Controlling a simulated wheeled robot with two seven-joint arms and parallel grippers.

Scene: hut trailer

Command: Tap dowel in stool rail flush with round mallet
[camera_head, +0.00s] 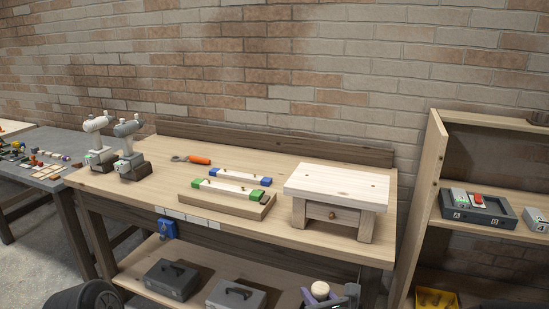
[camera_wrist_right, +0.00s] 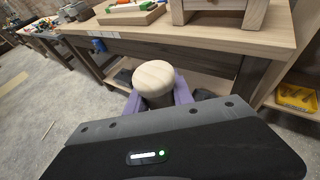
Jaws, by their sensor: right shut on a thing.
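A small pale wooden stool (camera_head: 337,182) stands at the right end of the workbench. Its front rail (camera_head: 345,216) faces me, with a round brown dowel end (camera_head: 332,215) in it; how far it stands out is too small to tell. The round mallet's pale wooden head (camera_head: 320,290) is at the bottom of the head view. My right gripper (camera_head: 323,297), with purple fingers, is shut on the mallet, in front of and below the bench top. The mallet head (camera_wrist_right: 154,79) also shows in the wrist view; its handle is mostly hidden. My left gripper is not in view.
The workbench (camera_head: 240,228) carries a wooden block with green and blue clamped pieces (camera_head: 235,205), an orange-handled tool (camera_head: 198,160) and two mallet-like tools on stands (camera_head: 130,150). Grey toolboxes (camera_head: 172,279) sit on its lower shelf. A shelf unit (camera_head: 430,190) stands right.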

